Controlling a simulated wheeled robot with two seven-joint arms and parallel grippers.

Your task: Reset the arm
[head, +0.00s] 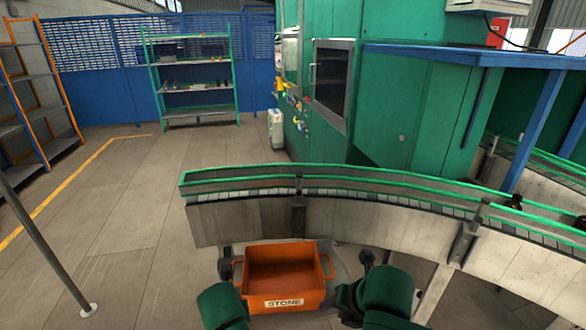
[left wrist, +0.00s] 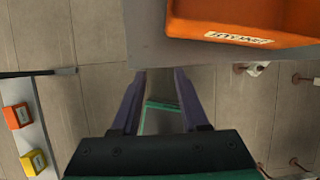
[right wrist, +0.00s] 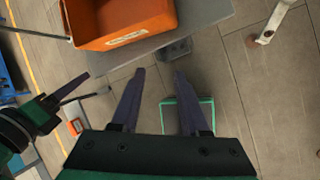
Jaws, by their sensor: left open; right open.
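My right gripper (head: 367,260) is at the right of an orange crate (head: 285,275) in the head view. In the right wrist view my right gripper (right wrist: 160,72) has its fingers apart with nothing between them. My left gripper (head: 228,266) is at the crate's left in the head view, partly hidden by my arm. In the left wrist view my left gripper (left wrist: 160,73) is open and empty. Both grippers are below the crate in the wrist views. My green arm links cover part of the head view's lower edge.
The crate, labelled STONE, looks empty and sits on a grey surface (right wrist: 206,12). A curved conveyor (head: 240,188) with green rails passes behind it. Dark bottles (head: 516,201) stand on its right part. A green machine (head: 410,120) rises behind. Open floor (head: 110,240) lies left.

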